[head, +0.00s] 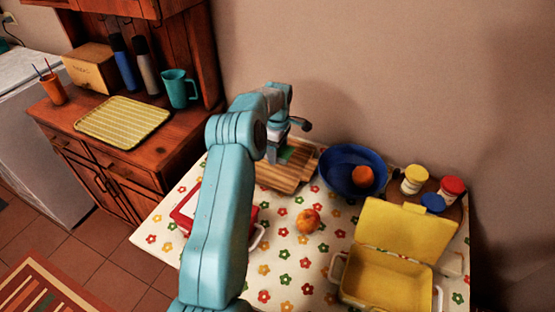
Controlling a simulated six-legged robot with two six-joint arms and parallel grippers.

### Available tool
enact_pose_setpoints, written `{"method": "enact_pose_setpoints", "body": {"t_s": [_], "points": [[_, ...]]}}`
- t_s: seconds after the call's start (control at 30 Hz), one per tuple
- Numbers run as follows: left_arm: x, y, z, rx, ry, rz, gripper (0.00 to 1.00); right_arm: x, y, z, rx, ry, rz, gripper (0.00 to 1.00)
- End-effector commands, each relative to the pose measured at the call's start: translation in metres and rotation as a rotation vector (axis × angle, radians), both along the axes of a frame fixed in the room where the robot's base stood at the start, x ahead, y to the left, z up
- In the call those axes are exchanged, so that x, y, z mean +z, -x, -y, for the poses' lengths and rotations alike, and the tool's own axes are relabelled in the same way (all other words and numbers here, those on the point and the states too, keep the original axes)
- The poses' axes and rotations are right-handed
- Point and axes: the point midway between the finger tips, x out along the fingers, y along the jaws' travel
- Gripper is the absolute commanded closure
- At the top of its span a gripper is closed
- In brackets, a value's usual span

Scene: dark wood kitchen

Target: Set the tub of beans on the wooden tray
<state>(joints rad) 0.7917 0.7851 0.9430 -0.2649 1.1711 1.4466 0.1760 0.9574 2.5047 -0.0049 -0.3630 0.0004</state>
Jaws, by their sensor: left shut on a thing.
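My left arm reaches across the table, and its gripper (281,142) is low over the striped wooden tray (288,178) near the wall. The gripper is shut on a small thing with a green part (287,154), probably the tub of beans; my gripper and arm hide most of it. It is at or just above the tray, and I cannot tell whether it touches. My right gripper is not in view.
A blue bowl (340,172) with an orange fruit stands right of the tray. Several lidded jars (414,179) stand at the back right. An open yellow lunchbox (388,275) and a peach-like fruit (308,221) are in front. A red-rimmed container (187,207) is partly behind my arm.

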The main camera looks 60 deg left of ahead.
Motion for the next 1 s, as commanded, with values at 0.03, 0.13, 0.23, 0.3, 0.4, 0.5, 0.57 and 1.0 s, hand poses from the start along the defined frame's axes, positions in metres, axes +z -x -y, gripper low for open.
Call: {"method": "enact_pose_setpoints", "body": {"t_s": [0.03,0.13,0.23,0.3,0.4,0.5,0.57,1.0], "points": [[-0.003,0.000,0.000,0.000,0.000,0.000,0.65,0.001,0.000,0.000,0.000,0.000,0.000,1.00],[-0.013,0.000,0.000,0.000,0.001,-0.001,0.65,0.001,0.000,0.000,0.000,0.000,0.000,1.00],[-0.030,0.000,0.000,0.000,0.002,-0.002,0.65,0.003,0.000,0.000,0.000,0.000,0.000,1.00],[-0.040,0.000,0.000,-0.001,0.001,-0.002,0.65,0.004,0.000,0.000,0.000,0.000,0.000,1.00],[-0.045,0.000,0.000,0.000,-0.001,0.000,0.65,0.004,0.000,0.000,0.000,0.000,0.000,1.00],[-0.045,0.000,0.000,0.000,-0.002,0.001,0.65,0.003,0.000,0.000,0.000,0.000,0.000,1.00],[-0.045,0.000,0.000,0.000,-0.002,0.001,0.65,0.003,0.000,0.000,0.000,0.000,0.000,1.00],[-0.049,0.000,0.000,-0.001,-0.001,0.001,0.04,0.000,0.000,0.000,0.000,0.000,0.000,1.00]]}}
